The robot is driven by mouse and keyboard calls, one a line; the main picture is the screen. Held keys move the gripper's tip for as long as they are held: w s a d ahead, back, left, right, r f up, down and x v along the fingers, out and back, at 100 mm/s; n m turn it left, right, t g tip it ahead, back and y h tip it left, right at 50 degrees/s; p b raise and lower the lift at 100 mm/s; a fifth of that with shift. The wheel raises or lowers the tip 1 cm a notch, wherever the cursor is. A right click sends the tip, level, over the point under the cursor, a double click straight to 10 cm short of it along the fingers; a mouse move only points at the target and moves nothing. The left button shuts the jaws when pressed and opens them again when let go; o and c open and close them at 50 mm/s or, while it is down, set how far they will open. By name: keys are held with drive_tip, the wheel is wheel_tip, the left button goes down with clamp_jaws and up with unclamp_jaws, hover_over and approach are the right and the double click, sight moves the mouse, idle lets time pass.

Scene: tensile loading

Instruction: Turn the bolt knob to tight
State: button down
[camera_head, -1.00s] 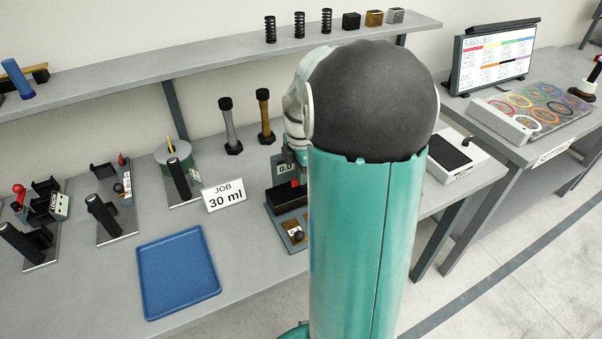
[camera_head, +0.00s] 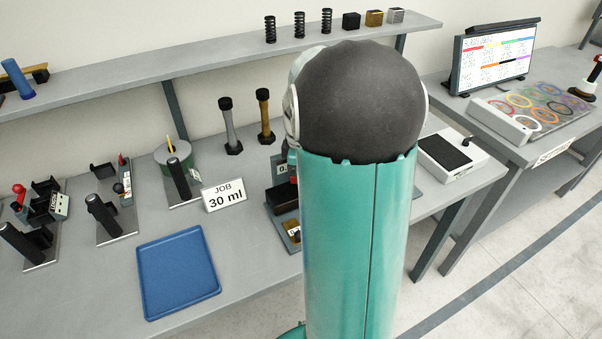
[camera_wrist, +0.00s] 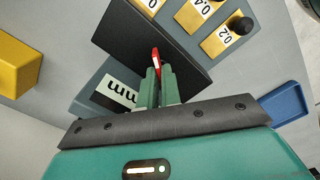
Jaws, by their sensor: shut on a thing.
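In the wrist view my gripper (camera_wrist: 159,72) is shut on a slim red piece with a white mark, which I take to be the bolt knob (camera_wrist: 156,56). It sticks out past the fingertips, over a black block (camera_wrist: 127,38) on a grey device. The fingers hide its lower part, so I cannot read how far it is turned. A white label with "mm" (camera_wrist: 118,94) lies left of the fingers. In the head view my arm covers the gripper and most of the device (camera_head: 281,200).
A black round knob (camera_wrist: 240,25) stands by yellow number labels (camera_wrist: 222,40) beyond the black block. A yellow block (camera_wrist: 15,65) is at left in the wrist view. A blue tray (camera_head: 178,272) and the "JOB 30 ml" sign (camera_head: 224,195) stand left of my arm.

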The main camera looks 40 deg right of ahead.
drive_tip(key=m, duration=0.4)
drive_tip(key=shift+m, duration=0.3)
drive_tip(key=m, duration=0.3)
drive_tip(key=shift+m, duration=0.3)
drive_tip(key=m, duration=0.8)
drive_tip(key=shift+m, duration=0.3)
drive_tip(key=c, duration=1.6)
unclamp_jaws()
drive_tip(key=shift+r, duration=0.15)
wheel_tip(320, 180, up, 14)
drive_tip(key=shift+f, duration=0.2)
